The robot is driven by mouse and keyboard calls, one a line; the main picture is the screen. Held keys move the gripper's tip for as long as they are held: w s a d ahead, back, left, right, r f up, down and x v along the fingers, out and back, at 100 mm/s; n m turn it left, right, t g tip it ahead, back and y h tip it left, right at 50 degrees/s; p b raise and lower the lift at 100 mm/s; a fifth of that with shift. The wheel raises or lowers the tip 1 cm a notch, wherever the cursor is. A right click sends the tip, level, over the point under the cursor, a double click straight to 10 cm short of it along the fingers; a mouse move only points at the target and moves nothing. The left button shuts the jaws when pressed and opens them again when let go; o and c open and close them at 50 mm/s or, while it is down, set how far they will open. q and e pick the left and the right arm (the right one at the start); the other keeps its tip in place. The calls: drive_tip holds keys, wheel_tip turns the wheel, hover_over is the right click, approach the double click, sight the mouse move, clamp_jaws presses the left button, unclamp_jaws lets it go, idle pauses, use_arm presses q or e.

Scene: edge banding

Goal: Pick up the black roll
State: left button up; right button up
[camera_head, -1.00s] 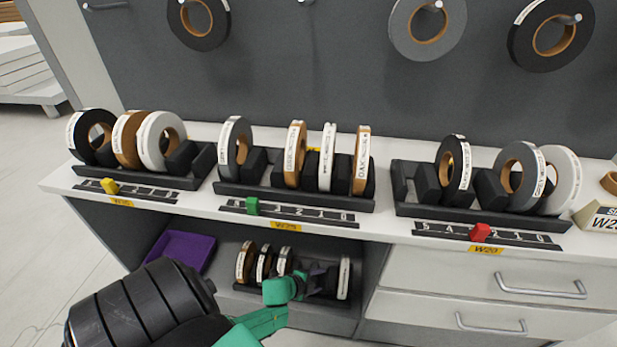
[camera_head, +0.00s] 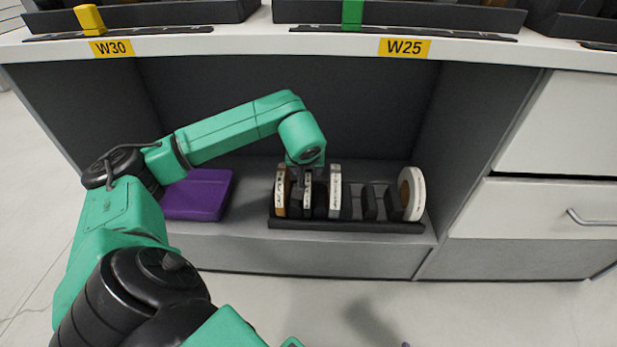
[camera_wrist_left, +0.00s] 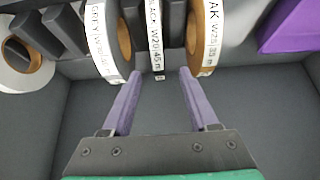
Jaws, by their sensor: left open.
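The black roll (camera_head: 307,192) stands upright in a dark rack on the lower shelf, between an oak roll (camera_head: 281,192) and a grey roll (camera_head: 335,190). In the left wrist view its label (camera_wrist_left: 155,40) reads BLACK W20 45 m. My left gripper (camera_head: 305,172) is at the rack, over the black roll. In the wrist view its two purple fingers (camera_wrist_left: 157,76) are open and empty, one toward each side of the black roll's near end. Whether the tips reach between the rolls is unclear. My right gripper does not show.
The rack (camera_head: 350,226) has free slots between the grey roll and a white roll (camera_head: 413,192). A purple tray (camera_head: 200,195) lies left of it. The counter (camera_head: 270,44) overhangs the shelf, and drawers (camera_head: 540,215) flank it on the right.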

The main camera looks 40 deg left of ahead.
sight(308, 174)
use_arm(q)
drive_tip(key=b+x, duration=0.2)
drive_tip(key=x, duration=0.4)
drive_tip(key=shift+d+f+b, duration=0.15)
drive_tip(key=shift+f+b, duration=0.1)
drive_tip(key=shift+b, duration=0.15)
drive_tip(key=shift+w+a+f, duration=0.35)
drive_tip(key=shift+w+f, duration=0.1)
clamp_jaws()
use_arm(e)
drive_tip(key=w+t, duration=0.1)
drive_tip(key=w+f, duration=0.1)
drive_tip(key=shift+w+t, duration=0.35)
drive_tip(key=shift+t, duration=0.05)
use_arm(q)
drive_tip(key=shift+r, duration=0.1)
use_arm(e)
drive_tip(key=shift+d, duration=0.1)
